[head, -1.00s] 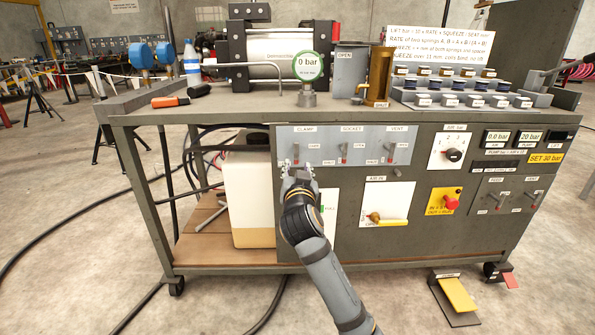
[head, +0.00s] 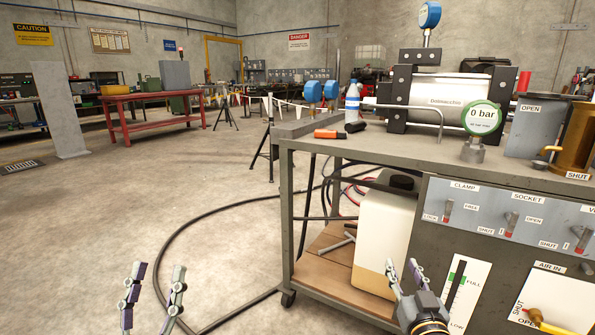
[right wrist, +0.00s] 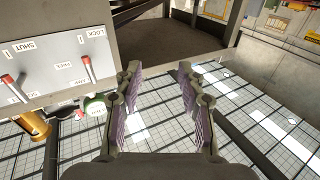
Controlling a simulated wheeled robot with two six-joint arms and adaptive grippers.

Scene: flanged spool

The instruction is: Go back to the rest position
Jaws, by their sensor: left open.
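My left gripper (head: 153,280) is at the bottom left of the head view, its two fingers spread over bare floor with nothing between them. My right gripper (head: 402,268) is at the bottom of the head view, in front of the cart, below the panel's CLAMP lever (head: 447,210) and apart from it. In the right wrist view my right gripper's fingers (right wrist: 158,72) stand apart with nothing between them. That view shows the lever panel (right wrist: 60,65) upside down at the left.
The grey cart (head: 290,215) fills the right side, with a pump (head: 438,92), a 0 bar gauge (head: 482,118) and a bottle (head: 352,100) on top. A pale tank (head: 380,240) sits on its lower shelf. Hoses (head: 165,250) lie on the floor; the floor at left is mostly clear.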

